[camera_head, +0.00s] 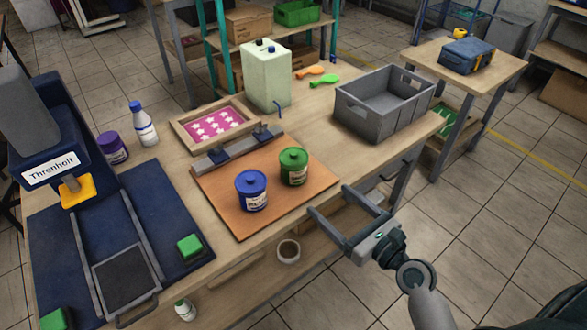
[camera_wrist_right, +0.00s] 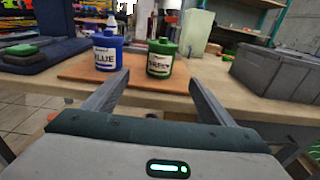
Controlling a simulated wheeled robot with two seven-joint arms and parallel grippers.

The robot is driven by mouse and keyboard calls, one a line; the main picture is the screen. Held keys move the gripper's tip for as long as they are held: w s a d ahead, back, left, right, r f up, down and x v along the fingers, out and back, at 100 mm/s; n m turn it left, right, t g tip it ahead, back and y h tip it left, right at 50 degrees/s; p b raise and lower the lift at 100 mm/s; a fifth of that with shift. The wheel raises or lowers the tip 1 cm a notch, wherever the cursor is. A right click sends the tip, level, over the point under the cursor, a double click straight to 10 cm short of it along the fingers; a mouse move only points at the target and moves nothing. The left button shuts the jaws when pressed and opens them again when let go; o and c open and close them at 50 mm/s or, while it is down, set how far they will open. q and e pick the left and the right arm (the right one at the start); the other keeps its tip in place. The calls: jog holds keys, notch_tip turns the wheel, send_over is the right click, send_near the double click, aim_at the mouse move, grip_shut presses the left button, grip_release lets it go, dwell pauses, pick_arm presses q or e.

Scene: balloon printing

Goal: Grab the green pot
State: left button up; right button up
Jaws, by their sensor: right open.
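The green pot (camera_head: 294,167) stands upright on a brown board (camera_head: 225,199) on the workbench, with a lid on top. A blue pot (camera_head: 252,191) stands to its left on the same board. My right gripper (camera_head: 328,199) is open and empty at the bench's front edge, in front of and to the right of the green pot, apart from it. In the right wrist view, the green pot (camera_wrist_right: 161,58) shows ahead between the two spread fingers, and the blue pot (camera_wrist_right: 107,52) is left of it, partly above the left finger. My left gripper is not in view.
A grey crate (camera_head: 384,103) stands right of the board. A printing frame (camera_head: 213,124) with star shapes and a pale canister (camera_head: 266,78) are behind it. A press (camera_head: 50,150) occupies the left side. The board in front of the green pot is clear.

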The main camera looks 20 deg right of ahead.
aim_at(302, 177)
jog(key=p+x, duration=0.1)
jog(key=x, duration=0.9)
jog(key=shift+w+a, duration=0.1)
jog(key=shift+w, duration=0.2)
jog(key=shift+w+a+f, duration=0.1)
jog(key=shift+w, duration=0.2)
jog(key=shift+f+x, duration=0.15)
jog(key=shift+x, duration=0.95)
jog(key=shift+f+x, duration=0.15)
jog(key=shift+x, duration=1)
jog(key=shift+w, duration=0.35)
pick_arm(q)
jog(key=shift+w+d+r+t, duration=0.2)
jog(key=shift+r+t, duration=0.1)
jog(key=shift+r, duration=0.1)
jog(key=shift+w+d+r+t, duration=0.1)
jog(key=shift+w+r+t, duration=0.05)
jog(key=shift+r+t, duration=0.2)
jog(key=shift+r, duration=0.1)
